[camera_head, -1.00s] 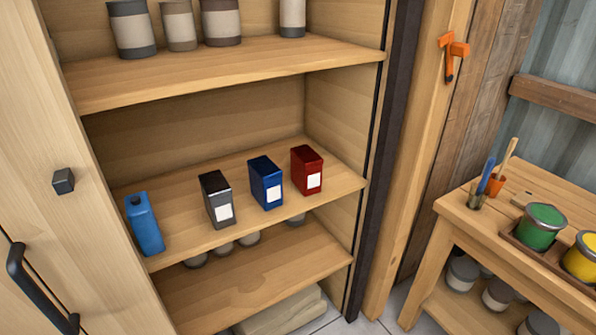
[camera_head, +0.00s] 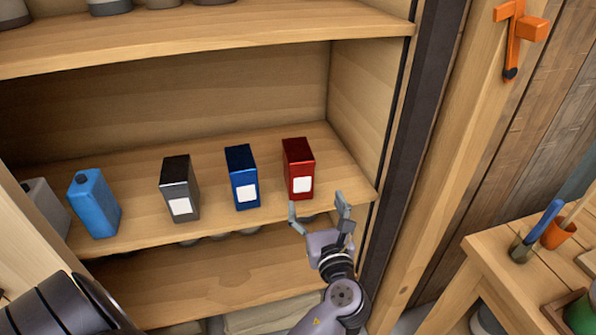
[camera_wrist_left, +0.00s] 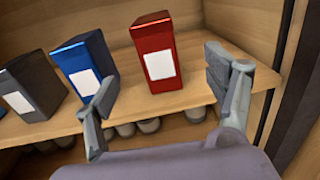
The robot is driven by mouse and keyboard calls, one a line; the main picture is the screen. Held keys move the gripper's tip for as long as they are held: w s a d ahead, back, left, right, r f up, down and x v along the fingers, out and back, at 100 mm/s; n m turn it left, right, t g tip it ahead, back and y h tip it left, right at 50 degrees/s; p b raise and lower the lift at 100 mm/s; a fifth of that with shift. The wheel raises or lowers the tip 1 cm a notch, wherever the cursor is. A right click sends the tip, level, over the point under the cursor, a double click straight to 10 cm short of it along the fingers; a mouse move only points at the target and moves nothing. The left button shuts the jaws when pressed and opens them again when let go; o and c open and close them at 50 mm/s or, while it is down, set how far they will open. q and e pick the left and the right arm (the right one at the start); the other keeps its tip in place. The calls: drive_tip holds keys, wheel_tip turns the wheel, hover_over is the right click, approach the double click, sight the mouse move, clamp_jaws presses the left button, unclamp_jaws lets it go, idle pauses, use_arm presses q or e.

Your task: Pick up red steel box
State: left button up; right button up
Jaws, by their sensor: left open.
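The red steel box (camera_head: 299,168) stands upright on the middle shelf, at the right end of a row of boxes, with a white label on its front. It also shows in the left wrist view (camera_wrist_left: 155,52), between the fingers but beyond them. My left gripper (camera_head: 318,208) is open and empty in front of the shelf, just below and in front of the red box. In the left wrist view (camera_wrist_left: 165,95) its fingers are spread apart, not touching the box. My right gripper is not in view.
A blue box (camera_head: 242,177) stands close left of the red one, then a black box (camera_head: 180,188) and a blue can (camera_head: 94,203). The cabinet's right wall (camera_head: 368,110) is near on the right. A workbench (camera_head: 500,275) stands at lower right.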

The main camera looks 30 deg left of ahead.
sight(305, 173)
use_arm(q)
drive_tip(key=p+x, duration=0.2)
drive_tip(key=x, duration=0.8)
drive_tip(key=shift+w+a+r, duration=0.1)
drive_tip(key=shift+w+a, duration=0.05)
drive_tip(key=shift+w, duration=0.05)
drive_tip(key=shift+w+a, duration=0.4)
drive_tip(key=shift+a, duration=0.05)
drive_tip(key=p+x, duration=0.1)
drive_tip(key=x, duration=0.1)
drive_tip(key=p+x, duration=0.1)
drive_tip(key=x, duration=0.2)
drive_tip(key=shift+s+a, duration=0.25)
drive_tip(key=shift+w+a, duration=0.1)
drive_tip(key=shift+w, duration=0.05)
drive_tip(key=shift+c, duration=0.4)
